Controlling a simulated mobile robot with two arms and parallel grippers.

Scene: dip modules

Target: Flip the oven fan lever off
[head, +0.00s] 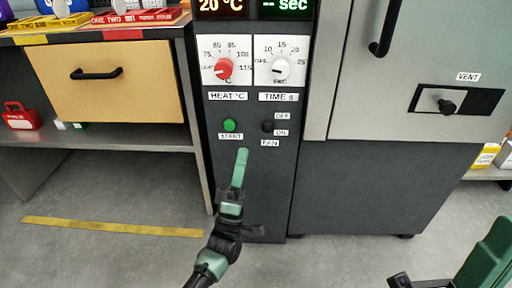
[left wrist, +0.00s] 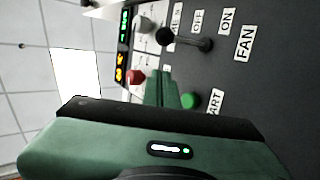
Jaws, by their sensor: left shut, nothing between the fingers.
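The fan lever (head: 268,126) is a small black lever on the dark oven panel, beside the OFF and ON labels and above the FAN label. It also shows in the left wrist view (left wrist: 188,41) as a black stem with a round end. I cannot tell surely which label it points to. My left gripper (head: 242,153) is shut and empty, just below and left of the lever, apart from it. Its green fingers show in the left wrist view (left wrist: 158,88), below the lever there. My right gripper (head: 485,258) shows only partly at the lower right corner, far from the lever.
The green START button (head: 229,125) sits left of the lever, close above my left fingertips. The red heat knob (head: 224,69) and white time knob (head: 280,69) are higher up. A drawer (head: 115,82) is at left, and a vent slider (head: 446,106) at right.

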